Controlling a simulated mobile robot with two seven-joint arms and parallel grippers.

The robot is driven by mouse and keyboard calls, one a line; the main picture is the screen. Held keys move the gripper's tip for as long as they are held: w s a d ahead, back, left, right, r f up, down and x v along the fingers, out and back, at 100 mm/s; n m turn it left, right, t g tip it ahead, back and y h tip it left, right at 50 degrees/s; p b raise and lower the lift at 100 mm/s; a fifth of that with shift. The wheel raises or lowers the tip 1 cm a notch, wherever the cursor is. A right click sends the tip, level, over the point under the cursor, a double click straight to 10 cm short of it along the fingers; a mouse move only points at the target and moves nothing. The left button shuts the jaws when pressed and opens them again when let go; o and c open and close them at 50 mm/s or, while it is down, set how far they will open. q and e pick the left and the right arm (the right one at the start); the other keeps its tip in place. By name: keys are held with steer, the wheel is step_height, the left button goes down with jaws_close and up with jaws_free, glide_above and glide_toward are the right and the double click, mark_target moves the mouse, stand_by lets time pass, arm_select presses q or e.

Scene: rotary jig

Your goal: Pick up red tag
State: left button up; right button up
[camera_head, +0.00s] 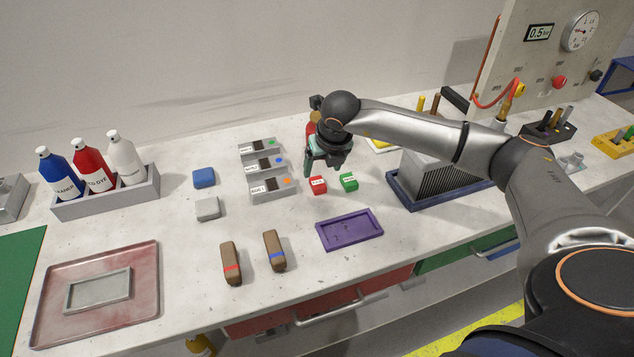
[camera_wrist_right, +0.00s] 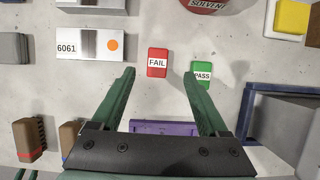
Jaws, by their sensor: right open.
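The red tag (camera_head: 318,185) lies on the light bench top, just left of the green tag (camera_head: 349,181). In the right wrist view the red tag (camera_wrist_right: 157,62) reads FAIL and the green tag (camera_wrist_right: 202,75) reads PASS. My right gripper (camera_head: 325,165) hangs above and slightly behind the tags in the head view. In the wrist view its green fingers (camera_wrist_right: 160,78) are spread wide and empty, with the red tag showing between and beyond the tips. The right fingertip overlaps the green tag's edge in that view.
Grey labelled blocks (camera_head: 272,188) stand left of the tags. A purple tray (camera_head: 349,231) lies in front, and a dark blue tray with a finned block (camera_head: 412,201) stands to the right.

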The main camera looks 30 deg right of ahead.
mark_target(318, 182)
steer(key=x, duration=0.4)
steer(key=p+x, duration=0.1)
steer(key=x, duration=0.1)
steer(key=shift+a+f, duration=0.25)
steer(key=shift+f, duration=0.05)
jaws_close()
stand_by(0.4)
